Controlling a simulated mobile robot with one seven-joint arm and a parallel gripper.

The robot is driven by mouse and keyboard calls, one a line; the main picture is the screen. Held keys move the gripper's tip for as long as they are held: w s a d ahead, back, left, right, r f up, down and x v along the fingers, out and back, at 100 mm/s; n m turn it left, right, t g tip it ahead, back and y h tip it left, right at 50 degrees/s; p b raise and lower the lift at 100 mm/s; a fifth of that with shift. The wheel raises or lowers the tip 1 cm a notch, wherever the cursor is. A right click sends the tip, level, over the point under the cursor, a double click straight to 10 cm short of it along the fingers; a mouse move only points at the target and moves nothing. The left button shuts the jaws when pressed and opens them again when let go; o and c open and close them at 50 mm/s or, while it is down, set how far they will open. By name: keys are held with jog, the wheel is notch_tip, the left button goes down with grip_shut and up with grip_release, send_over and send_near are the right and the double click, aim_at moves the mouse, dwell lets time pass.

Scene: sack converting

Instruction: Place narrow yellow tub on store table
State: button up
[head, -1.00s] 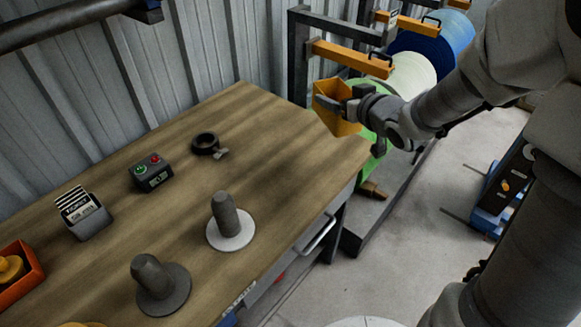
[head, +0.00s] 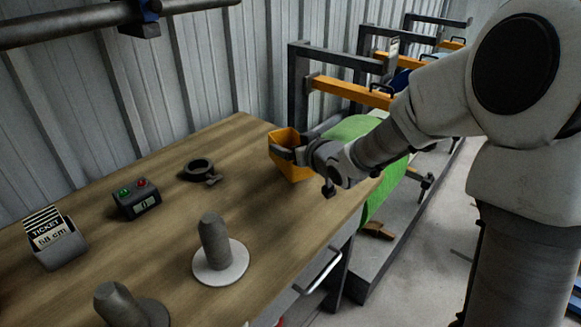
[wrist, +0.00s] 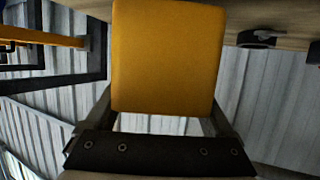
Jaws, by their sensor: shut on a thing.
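The narrow yellow tub (head: 293,163) is at the far right end of the wooden store table (head: 245,140) in the head view. My gripper (head: 290,150) is shut on the tub. In the wrist view, the yellow tub (wrist: 168,55) fills the upper middle between the two fingers of my gripper (wrist: 165,120). The tub looks roughly upright. I cannot tell whether its base touches the table top or hangs just above it.
A black tape ring (head: 198,169) lies left of the tub. A button box (head: 137,200), a ticket holder (head: 55,243) and two grey pegs on round bases, one on a white disc (head: 221,262), stand nearer. Rolls on a rack (head: 345,88) stand right. Bare wood surrounds the tub's left and front.

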jog(key=shift+w+a+f, duration=0.15)
jog(key=shift+f, duration=0.05)
jog(key=shift+f+b, duration=1)
jog(key=shift+f, duration=0.85)
jog(key=shift+f, duration=0.2)
jog(key=o, duration=1.2)
jog(key=shift+c, duration=0.2)
jog(key=shift+r, duration=0.15)
